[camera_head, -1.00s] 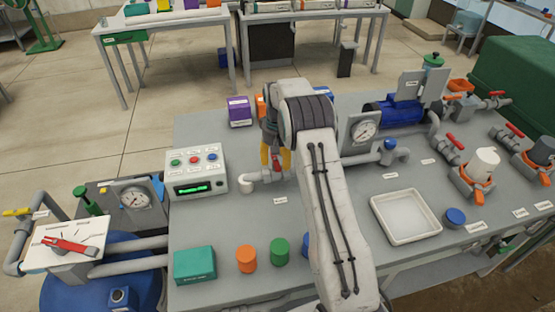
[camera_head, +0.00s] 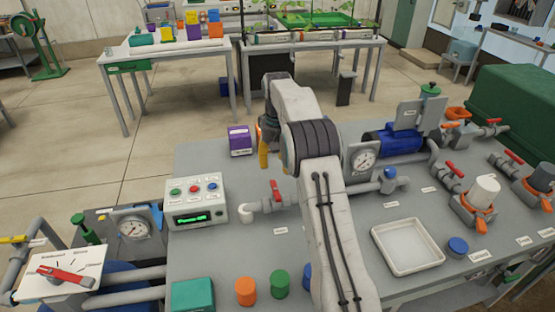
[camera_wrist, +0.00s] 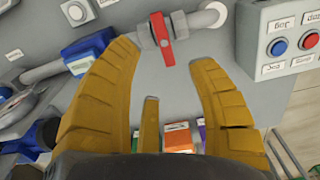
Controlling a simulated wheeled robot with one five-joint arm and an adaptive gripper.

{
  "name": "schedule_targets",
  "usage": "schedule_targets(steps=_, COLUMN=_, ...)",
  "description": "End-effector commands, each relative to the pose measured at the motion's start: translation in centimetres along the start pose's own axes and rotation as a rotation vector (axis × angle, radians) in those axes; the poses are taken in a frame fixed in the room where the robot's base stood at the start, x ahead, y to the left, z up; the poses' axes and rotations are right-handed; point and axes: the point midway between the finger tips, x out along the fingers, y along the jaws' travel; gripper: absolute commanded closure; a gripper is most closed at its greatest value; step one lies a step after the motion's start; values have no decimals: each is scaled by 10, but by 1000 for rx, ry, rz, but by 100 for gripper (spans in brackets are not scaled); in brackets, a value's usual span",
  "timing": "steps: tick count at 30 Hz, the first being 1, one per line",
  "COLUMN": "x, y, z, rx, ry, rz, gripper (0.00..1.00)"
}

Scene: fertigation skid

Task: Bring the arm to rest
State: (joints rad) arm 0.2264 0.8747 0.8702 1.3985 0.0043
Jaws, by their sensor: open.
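My arm reaches up over the grey skid table (camera_head: 345,240) in the head view, bent at the elbow. My gripper (camera_head: 264,155) hangs at its end with yellow fingers partly hidden by the arm. In the wrist view my gripper (camera_wrist: 163,55) has its fingers spread, with nothing between them. A red-handled valve (camera_wrist: 160,38) on a grey pipe shows beyond the fingertips, apart from them. The same red-handled valve (camera_head: 275,192) stands below the gripper in the head view, beside the control box (camera_head: 196,203).
A purple box (camera_head: 239,140) stands behind the control box. A gauge (camera_head: 364,160), blue pump (camera_head: 393,138) and white tray (camera_head: 408,246) lie right of my arm. Orange (camera_head: 245,291) and green (camera_head: 280,284) caps stand at the front. A selector panel (camera_head: 58,275) is at left.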

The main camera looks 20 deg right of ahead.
Motion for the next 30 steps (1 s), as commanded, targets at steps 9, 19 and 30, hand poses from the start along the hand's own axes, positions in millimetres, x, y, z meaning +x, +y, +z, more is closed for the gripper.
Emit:
schedule_targets(steps=9, x=-11, y=0, z=0, rx=0, ry=0, rz=0, gripper=47)
schedule_targets(steps=19, x=-11, y=0, z=0, rx=0, ry=0, rz=0, gripper=47)
schedule_targets(steps=30, x=1, y=0, z=-21, rx=-3, ry=92, rz=0, gripper=47)
